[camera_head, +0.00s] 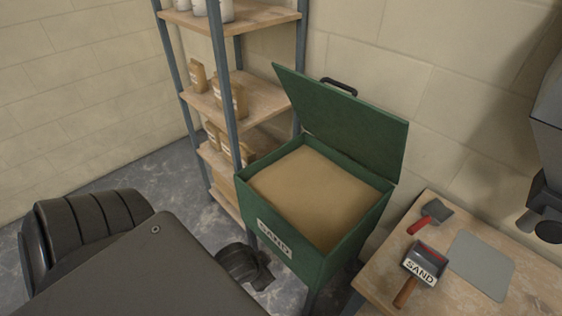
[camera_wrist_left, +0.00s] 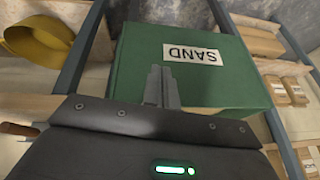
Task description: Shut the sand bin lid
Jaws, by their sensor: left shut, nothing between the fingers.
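The green sand bin (camera_head: 328,256) stands on legs in the middle of the head view, with a white SAND label on its front and sand (camera_head: 315,195) filling it. Its green lid (camera_head: 345,122) stands open, tilted up at the back, with a dark handle (camera_head: 340,86) at its top edge. In the left wrist view the bin's front (camera_wrist_left: 135,60) and upside-down label (camera_wrist_left: 193,54) show beyond my left gripper (camera_wrist_left: 161,72). Its fingers are together and empty; I cannot tell whether they touch the bin.
A shelf rack (camera_head: 240,93) with bags and tubs stands left of the bin. A wooden table (camera_head: 380,285) at the right holds a SAND scoop (camera_head: 424,263), a red-handled tool (camera_head: 431,215) and a grey mat (camera_head: 482,265). A yellow tub (camera_wrist_left: 37,42) shows in the left wrist view.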

